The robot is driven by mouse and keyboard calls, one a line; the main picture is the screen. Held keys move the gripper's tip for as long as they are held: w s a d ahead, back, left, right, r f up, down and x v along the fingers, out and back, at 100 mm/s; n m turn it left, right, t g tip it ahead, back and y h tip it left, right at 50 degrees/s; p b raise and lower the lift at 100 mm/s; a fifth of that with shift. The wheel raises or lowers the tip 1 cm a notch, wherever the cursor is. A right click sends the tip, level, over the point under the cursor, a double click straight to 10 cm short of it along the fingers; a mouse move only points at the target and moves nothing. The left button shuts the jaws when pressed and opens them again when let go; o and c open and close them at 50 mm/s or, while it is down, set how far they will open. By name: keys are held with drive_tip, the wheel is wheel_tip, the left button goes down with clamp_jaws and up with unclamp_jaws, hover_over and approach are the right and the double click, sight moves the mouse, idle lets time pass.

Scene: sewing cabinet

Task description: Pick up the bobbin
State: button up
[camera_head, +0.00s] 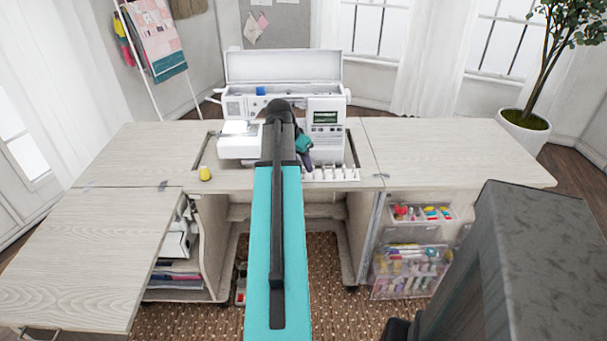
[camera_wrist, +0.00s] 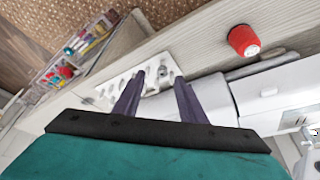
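A white holder with a row of small pale pieces (camera_head: 332,174) lies at the cabinet's front edge in the head view. In the wrist view the white holder (camera_wrist: 112,88) has round marks or holes. Small pale round shapes, possibly bobbins, show between my fingers, but I cannot tell which is the bobbin. My gripper (camera_wrist: 160,80) is open, its two dark purple fingers apart on either side of that part of the holder, with nothing visibly held. In the head view my gripper (camera_head: 307,161) is just above the holder, partly hidden by my arm.
A white sewing machine (camera_head: 325,112) stands behind the gripper. Clear drawers (camera_head: 410,270) with colored supplies hang below right. The right tabletop (camera_head: 450,150) is clear.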

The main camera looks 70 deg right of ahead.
sight(304, 172)
drive_tip(key=shift+x, duration=1.2)
clamp_jaws()
